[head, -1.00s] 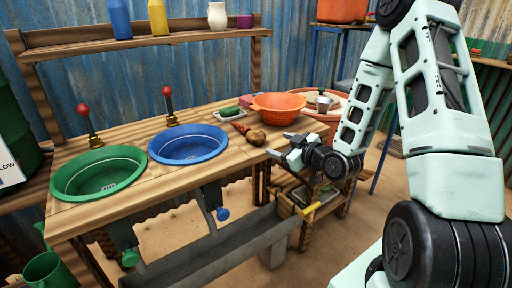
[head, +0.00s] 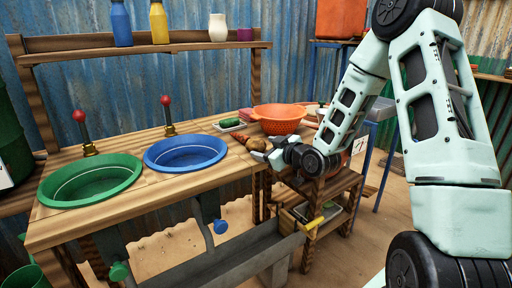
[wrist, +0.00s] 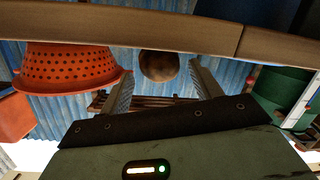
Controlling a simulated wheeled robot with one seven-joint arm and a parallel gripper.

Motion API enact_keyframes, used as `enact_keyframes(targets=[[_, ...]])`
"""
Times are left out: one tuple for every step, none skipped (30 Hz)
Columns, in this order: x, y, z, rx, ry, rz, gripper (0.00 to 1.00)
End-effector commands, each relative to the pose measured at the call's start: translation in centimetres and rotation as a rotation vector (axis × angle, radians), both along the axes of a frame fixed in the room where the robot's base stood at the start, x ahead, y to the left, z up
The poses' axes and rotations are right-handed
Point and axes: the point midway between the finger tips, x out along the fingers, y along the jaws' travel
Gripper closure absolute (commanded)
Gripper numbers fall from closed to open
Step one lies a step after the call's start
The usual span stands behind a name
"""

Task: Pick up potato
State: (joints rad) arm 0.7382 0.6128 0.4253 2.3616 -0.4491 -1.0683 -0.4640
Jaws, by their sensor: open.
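The brown potato (head: 256,144) sits on the wooden counter (head: 215,172) near its right front edge. My gripper (head: 268,154) is just right of it at about counter height, its fingers pointing toward it. In the wrist view, which looks upside down, the potato (wrist: 158,66) shows between the two open fingertips of my gripper (wrist: 160,74), with gaps on both sides. The fingers hold nothing. In the head view the fingertips are small and partly merge with the potato, so contact there is unclear.
An orange colander (head: 278,119) stands close behind the potato; it also shows in the wrist view (wrist: 65,70). A carrot (head: 239,137) lies just left of the potato, near a green item on a tray (head: 230,124). Blue (head: 186,152) and green (head: 90,182) basins are farther left.

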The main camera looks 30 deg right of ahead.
Motion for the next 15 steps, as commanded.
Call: enact_keyframes(targets=[[0.9, 0.1, 0.0, 0.002, -0.001, 0.002, 0.36], [1.4, 0.1, 0.0, 0.001, -0.002, 0.002, 0.36], [1.9, 0.1, 0.0, 0.001, -0.001, 0.001, 0.36], [2.3, 0.1, -0.2, 0.000, -0.001, 0.001, 0.36], [2.7, 0.2, -0.3, 0.000, -0.001, 0.000, 0.36], [3.1, 0.2, -0.4, 0.000, -0.001, 0.001, 0.36], [3.3, 0.3, -0.4, 0.000, -0.001, 0.000, 0.36], [3.5, 0.3, -0.4, 0.000, -0.001, 0.001, 0.36], [3.6, 0.3, -0.5, 0.000, -0.001, 0.001, 0.36], [3.7, 0.3, -0.5, 0.000, 0.000, 0.001, 0.36], [3.7, 0.3, -0.5, 0.000, 0.000, 0.001, 0.36], [3.7, 0.3, -0.5, 0.000, 0.000, 0.001, 0.36], [3.7, 0.3, -0.5, 0.000, 0.000, 0.001, 0.36], [3.7, 0.3, -0.5, 0.000, 0.000, 0.001, 0.36], [3.7, 0.3, -0.5, 0.000, 0.000, 0.001, 0.36]])
